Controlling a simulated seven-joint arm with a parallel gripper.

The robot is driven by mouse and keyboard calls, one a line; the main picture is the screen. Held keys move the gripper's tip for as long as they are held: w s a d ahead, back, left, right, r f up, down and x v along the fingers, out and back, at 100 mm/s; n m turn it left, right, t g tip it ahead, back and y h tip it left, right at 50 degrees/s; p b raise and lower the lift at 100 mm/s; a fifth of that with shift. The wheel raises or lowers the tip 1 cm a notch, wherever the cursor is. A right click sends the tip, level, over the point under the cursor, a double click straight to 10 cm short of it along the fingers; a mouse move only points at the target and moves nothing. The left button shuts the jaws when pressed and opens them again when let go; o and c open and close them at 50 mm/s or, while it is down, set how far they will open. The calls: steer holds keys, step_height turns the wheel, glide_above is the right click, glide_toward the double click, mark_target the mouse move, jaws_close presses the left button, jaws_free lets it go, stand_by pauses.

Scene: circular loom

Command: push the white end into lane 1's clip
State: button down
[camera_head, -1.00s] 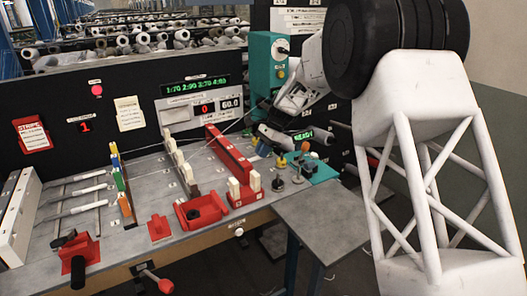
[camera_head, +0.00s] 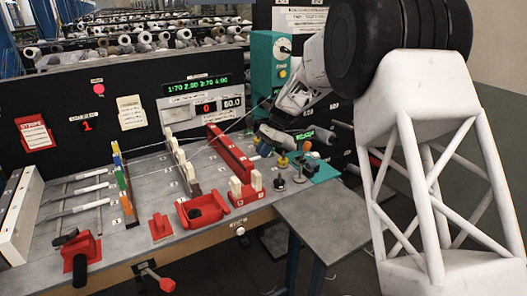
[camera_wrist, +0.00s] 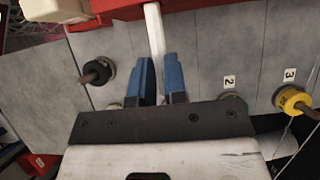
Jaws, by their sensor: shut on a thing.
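My gripper (camera_wrist: 158,85) has its blue fingers closed around a slim white end (camera_wrist: 154,35). The white end points away from the fingers and reaches the edge of a red rail (camera_wrist: 185,5), overlapping it in the wrist view; I cannot tell whether it touches. In the head view my gripper (camera_head: 266,143) is low beside the far end of the long red rail (camera_head: 230,153), and the white end is too small to make out. Pale threads run from the comb-like posts (camera_head: 180,157) toward my gripper. I cannot identify lane 1's clip; tags 2 and 3 show in the wrist view.
A black knob (camera_wrist: 97,73) and a yellow knob (camera_wrist: 291,100) flank my fingers. Two white blocks (camera_head: 236,188) stand at the rail's near end, beside a red tray (camera_head: 202,211). A teal control box (camera_head: 275,60) stands behind. The grey side table (camera_head: 325,220) is clear.

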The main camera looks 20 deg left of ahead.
steer(key=shift+s+a, duration=0.6)
steer(key=shift+a, duration=0.05)
steer(key=c, duration=1.1)
jaws_free()
steer(key=shift+v, duration=3.85)
